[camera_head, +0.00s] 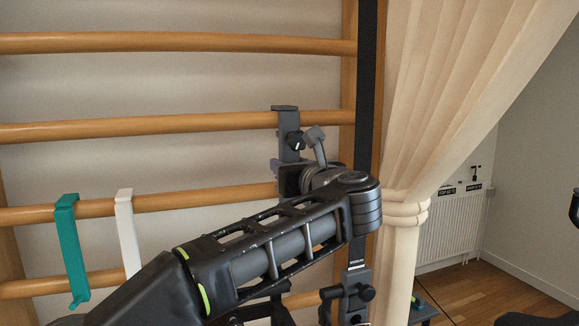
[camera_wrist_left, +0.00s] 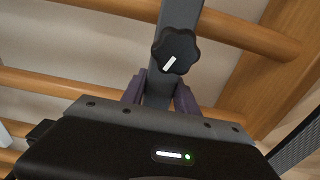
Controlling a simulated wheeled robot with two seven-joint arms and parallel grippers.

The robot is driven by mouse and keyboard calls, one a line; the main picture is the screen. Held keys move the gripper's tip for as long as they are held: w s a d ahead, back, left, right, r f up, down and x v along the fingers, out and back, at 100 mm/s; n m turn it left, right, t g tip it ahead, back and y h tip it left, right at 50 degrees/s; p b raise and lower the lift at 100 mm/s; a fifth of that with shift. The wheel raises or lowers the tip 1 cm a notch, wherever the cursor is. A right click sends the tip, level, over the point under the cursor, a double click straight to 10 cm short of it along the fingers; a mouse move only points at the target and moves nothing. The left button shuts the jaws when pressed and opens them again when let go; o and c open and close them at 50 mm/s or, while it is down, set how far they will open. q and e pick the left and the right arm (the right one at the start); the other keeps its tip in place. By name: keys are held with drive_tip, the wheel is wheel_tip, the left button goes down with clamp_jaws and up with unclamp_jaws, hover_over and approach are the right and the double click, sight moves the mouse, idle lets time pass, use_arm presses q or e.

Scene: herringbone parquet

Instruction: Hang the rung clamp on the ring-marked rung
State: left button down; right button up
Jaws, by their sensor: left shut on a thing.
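The rung clamp (camera_head: 288,122) is a dark grey upright bar with a bent top and a black knob. It overlaps the right part of the second rung from the top (camera_head: 150,130), its bent top just above that rung; I cannot tell if it touches. My left gripper (camera_head: 290,180) is shut on the bar below the knob, mostly hidden behind my wrist. In the left wrist view, the purplish fingers (camera_wrist_left: 160,95) grip both sides of the clamp bar, below the knob (camera_wrist_left: 175,50). No ring mark is discernible on any rung. My right gripper is not seen.
A teal hook (camera_head: 72,250) and a white hook (camera_head: 126,235) hang on the third rung at left. A black strip (camera_head: 367,90) runs down the right upright, with a dark knobbed fitting (camera_head: 356,285) low on it. A cream curtain (camera_head: 450,90) hangs at right.

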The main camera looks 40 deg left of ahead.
use_arm(q)
drive_tip(key=c, duration=0.9)
unclamp_jaws()
drive_tip(key=shift+o, duration=0.2)
drive_tip(key=shift+f, duration=0.1)
drive_tip(key=shift+s+d, duration=0.1)
drive_tip(key=shift+d, duration=0.05)
drive_tip(key=v, duration=0.7)
drive_tip(key=shift+d, duration=0.2)
drive_tip(key=shift+s, duration=0.1)
